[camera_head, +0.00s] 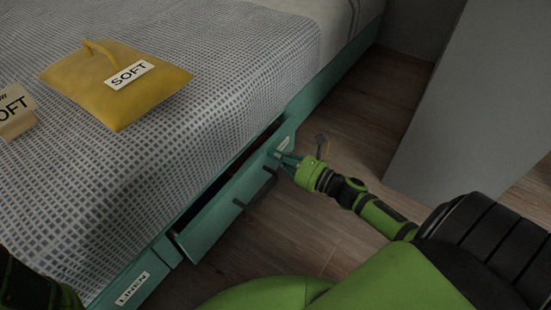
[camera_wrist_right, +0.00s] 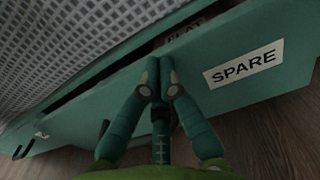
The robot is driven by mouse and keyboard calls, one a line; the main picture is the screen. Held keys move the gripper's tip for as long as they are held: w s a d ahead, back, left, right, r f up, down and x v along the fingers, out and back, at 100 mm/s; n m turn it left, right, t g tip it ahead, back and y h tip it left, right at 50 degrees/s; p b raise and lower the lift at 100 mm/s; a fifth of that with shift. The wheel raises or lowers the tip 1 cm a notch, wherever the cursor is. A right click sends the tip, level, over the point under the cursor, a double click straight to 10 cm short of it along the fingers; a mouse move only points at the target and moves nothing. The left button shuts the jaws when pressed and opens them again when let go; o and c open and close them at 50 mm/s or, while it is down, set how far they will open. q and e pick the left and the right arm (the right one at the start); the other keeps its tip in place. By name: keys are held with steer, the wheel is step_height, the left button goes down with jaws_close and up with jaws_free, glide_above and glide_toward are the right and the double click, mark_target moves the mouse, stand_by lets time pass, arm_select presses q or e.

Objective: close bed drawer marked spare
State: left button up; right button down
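The teal bed drawer marked SPARE (camera_wrist_right: 290,63) stands partly open in the right wrist view, with a dark gap behind its front. In the head view a teal drawer front (camera_head: 222,212) with a dark bar handle (camera_head: 254,189) stands out from the bed side. My right gripper (camera_head: 280,158) is at the far end of this front, beside a small white label too small to read. In the right wrist view the fingertips of my right gripper (camera_wrist_right: 160,75) are together at the drawer's upper edge, left of the SPARE label, with nothing visible between them. My left gripper is out of view.
A drawer marked LINEN (camera_head: 132,289) is at the bed's near end. A yellow cushion (camera_head: 118,82) tagged SOFT lies on the checked bedcover (camera_head: 230,50). A grey panel (camera_head: 455,110) stands at the right. Wooden floor (camera_head: 365,125) lies between it and the bed.

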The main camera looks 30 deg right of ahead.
steer(key=shift+w+a, duration=0.1)
steer(key=shift+w, duration=0.15)
